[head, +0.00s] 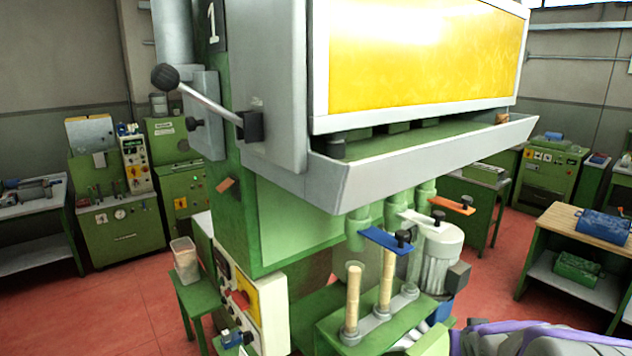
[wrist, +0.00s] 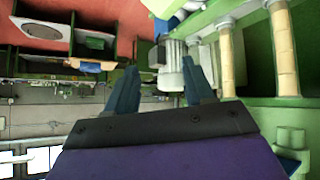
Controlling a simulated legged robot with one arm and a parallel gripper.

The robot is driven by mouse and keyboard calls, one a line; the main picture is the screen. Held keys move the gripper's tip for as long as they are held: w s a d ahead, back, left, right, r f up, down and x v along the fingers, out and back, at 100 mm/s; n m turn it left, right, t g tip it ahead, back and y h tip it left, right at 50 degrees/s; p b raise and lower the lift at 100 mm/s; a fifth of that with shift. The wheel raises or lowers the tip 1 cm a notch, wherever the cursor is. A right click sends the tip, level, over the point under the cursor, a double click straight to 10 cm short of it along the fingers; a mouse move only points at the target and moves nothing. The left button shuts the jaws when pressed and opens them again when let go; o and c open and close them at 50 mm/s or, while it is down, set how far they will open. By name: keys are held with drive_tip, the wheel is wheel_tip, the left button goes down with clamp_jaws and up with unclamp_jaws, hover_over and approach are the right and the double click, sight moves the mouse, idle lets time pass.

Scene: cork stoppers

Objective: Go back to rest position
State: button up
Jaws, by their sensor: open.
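My gripper (wrist: 160,88) shows in the wrist view with its two dark fingers spread apart and nothing between them. In that view, which looks upside down, the tan cork columns (wrist: 283,48) stand to the right of the fingers, apart from them. In the head view, the green machine (head: 330,185) fills the middle, with two upright tubes of stacked corks (head: 353,300) at its lower front. My grey and purple arm (head: 545,338) shows at the lower right of the head view. My gripper's fingers cannot be made out there.
A blue lever plate (head: 384,239) and an orange one (head: 452,204) stick out above the cork tubes. A grey motor (head: 437,258) stands behind them. A wooden-topped bench (head: 575,232) stands at right, with open red floor (head: 492,285) before it. A long lever (head: 205,103) projects at upper left.

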drive_tip(key=s+a+f+n+g+y+b, duration=0.1)
drive_tip(key=s+a+f+g+b, duration=0.1)
drive_tip(key=s, duration=0.8)
drive_tip(key=s+a+f+g+y+b, duration=0.1)
drive_tip(key=s+a+f+g+b, duration=0.2)
drive_tip(key=s+a+f, duration=0.3)
drive_tip(key=s+a+f+n+g+y+b, duration=0.1)
drive_tip(key=s+a+f+g+b, duration=0.2)
drive_tip(key=s+a, duration=0.5)
drive_tip(key=s+f+g, duration=0.1)
drive_tip(key=s+g, duration=0.1)
drive_tip(key=s, duration=0.4)
drive_tip(key=shift+f+n+y, duration=0.3)
drive_tip(key=shift+f, duration=0.05)
drive_tip(key=shift+w, duration=0.1)
drive_tip(key=shift+c, duration=0.2)
drive_tip(key=shift+c, duration=0.8)
drive_tip(key=shift+a, duration=0.1)
